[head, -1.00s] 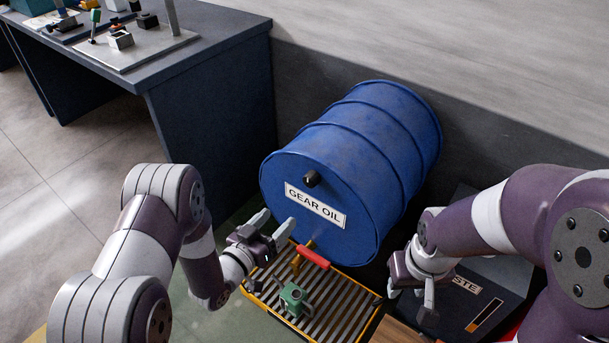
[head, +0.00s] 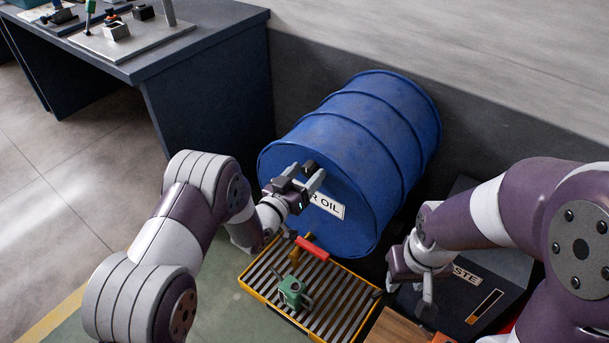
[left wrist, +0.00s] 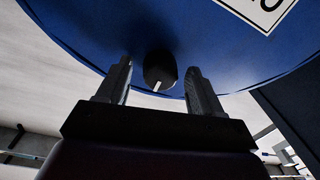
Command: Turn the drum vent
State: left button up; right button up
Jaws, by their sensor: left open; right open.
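The blue drum (head: 375,140) lies on its side, its end with the oil label (head: 327,205) facing me. The black vent knob (left wrist: 160,68) sticks out of that end; in the left wrist view it has a small white mark and lies between my left fingers. My left gripper (head: 315,177) is open in front of the drum end and covers part of the label and most of the vent in the head view. In the left wrist view the gripper (left wrist: 163,90) shows a gap on both sides of the knob. My right gripper (head: 408,290) is open and empty, low right of the drum.
A red-handled tap (head: 312,248) sits at the drum's lower front, above a yellow-edged drip grate (head: 330,310). A dark waste bin (head: 485,290) is at the right. A workbench (head: 215,40) with tools is at the left.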

pick_arm(q)
jog(key=c, duration=1.1)
jog(key=shift+o, duration=0.2)
jog(key=shift+m, duration=0.3)
jog(key=m+b, duration=0.1)
jog(key=m, duration=0.1)
jog(key=m+b, duration=0.1)
jog(key=m, duration=0.1)
jog(key=shift+f+m, duration=0.2)
jog(key=shift+m, duration=0.1)
jog(key=m+b, duration=0.2)
jog(key=m, duration=0.2)
jog(key=shift+m+b, duration=0.3)
jog(key=shift+m, duration=0.1)
jog(key=m+b, duration=0.2)
jog(key=m, duration=0.1)
jog(key=shift+f+m+h, duration=0.1)
jog(key=shift+m+h, duration=0.3)
jog(key=shift+a+m+b, duration=0.1)
jog(key=shift+m+b, duration=1.25)
jog(key=shift+m, duration=0.95)
